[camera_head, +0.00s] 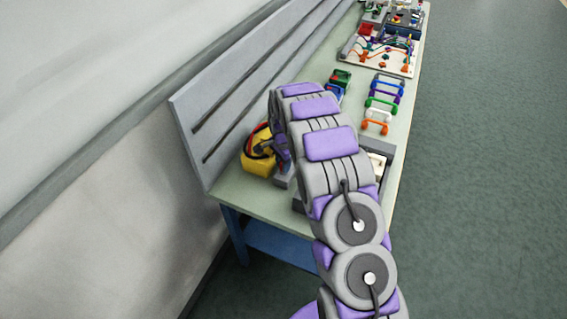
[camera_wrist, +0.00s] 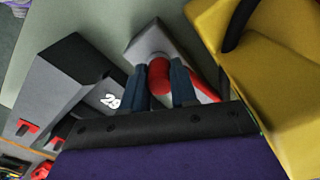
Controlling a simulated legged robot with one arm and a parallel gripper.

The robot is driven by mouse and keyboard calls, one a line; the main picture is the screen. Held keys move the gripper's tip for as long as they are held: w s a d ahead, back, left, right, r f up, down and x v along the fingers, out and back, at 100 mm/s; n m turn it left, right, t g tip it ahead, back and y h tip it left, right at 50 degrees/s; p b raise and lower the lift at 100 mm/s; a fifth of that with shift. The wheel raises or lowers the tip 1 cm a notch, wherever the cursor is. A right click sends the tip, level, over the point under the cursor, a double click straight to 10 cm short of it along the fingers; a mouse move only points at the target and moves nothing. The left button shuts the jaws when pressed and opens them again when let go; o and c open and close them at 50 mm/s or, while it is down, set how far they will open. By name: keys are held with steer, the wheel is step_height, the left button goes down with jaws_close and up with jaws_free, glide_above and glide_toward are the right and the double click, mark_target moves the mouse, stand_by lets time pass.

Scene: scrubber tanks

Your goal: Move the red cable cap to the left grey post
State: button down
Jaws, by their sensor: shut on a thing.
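In the wrist view my gripper (camera_wrist: 160,88) is shut on the red cable cap (camera_wrist: 159,70), which sits between its two dark fingers. A red cable (camera_wrist: 206,86) shows just right of the fingers. A grey post (camera_wrist: 148,40) with a pale face is right behind the cap; I cannot tell whether they touch. In the head view my gripper (camera_head: 281,148) is beside the yellow box (camera_head: 257,167), near the left end of the bench. The cap is hidden there by my arm. A grey block (camera_head: 284,176) partly shows below the gripper.
The yellow box, with a black loop, fills the wrist view's right side (camera_wrist: 280,85). A dark grey housing marked 29 (camera_wrist: 112,101) stands left. The slotted backboard (camera_head: 262,85) borders the bench (camera_head: 395,165). Coloured handles (camera_head: 381,103) and a wired board (camera_head: 375,55) lie farther along.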

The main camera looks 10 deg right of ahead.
steer(key=shift+f, duration=0.15)
steer(key=shift+d+f, duration=0.15)
steer(key=shift+f, duration=0.55)
steer(key=shift+c, duration=1.6)
jaws_free()
steer(key=shift+r, duration=0.1)
steer(key=shift+r+p, duration=0.95)
steer(key=shift+r, duration=3.15)
